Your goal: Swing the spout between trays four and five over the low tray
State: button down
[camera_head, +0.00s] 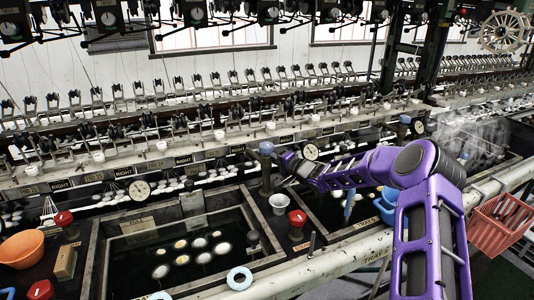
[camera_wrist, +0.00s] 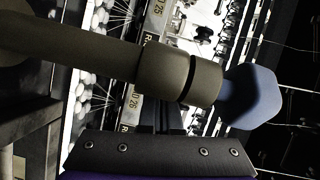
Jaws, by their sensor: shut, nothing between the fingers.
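A spout with a blue knob (camera_head: 267,148) stands on a grey post between two dark water trays. In the wrist view its olive pipe (camera_wrist: 110,62) runs across the picture and ends in the blue hexagonal knob (camera_wrist: 252,97). My gripper (camera_head: 284,161) is shut and empty, close to the right of the knob. In the wrist view its dark riveted jaw (camera_wrist: 160,150) is just below the pipe; I cannot tell whether they touch. The left tray (camera_head: 103,262) holds floating white and yellow cocoons. The right tray (camera_head: 340,236) is partly hidden by my arm. Tray numbers and the lower level cannot be told.
A grey cup (camera_head: 279,203) and a red-topped valve (camera_head: 297,222) stand between the trays. A blue ring (camera_head: 239,278) lies on the front ledge. Reeling machinery lines the back.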

aim_at(255, 157)
jog(key=n+g+y, duration=0.1)
jog(key=a+n+g+y, duration=0.1)
jog(key=g, duration=0.1)
jog(key=a+n+g+y+p, duration=0.1)
jog(key=n+g, duration=0.1)
jog(key=shift+s+a+f+y, duration=0.1)
jog(key=shift+s+a+y, duration=0.05)
jog(key=shift+s+y, duration=0.25)
jog(key=n+g, duration=0.1)
jog(key=n+g+b, duration=0.1)
jog(key=shift+s+a+f+g+y, duration=0.1)
jog(key=shift+a+g+y, duration=0.2)
jog(key=shift+y, duration=0.1)
jog(key=shift+s+a+n+g+b, duration=0.15)
jog(key=shift+n+g+b, duration=0.25)
jog(key=shift+g+b, duration=0.3)
jog(key=shift+s+r+g+y, duration=0.1)
jog(key=shift+r+g+y, duration=0.1)
jog(key=shift+g+y, duration=0.1)
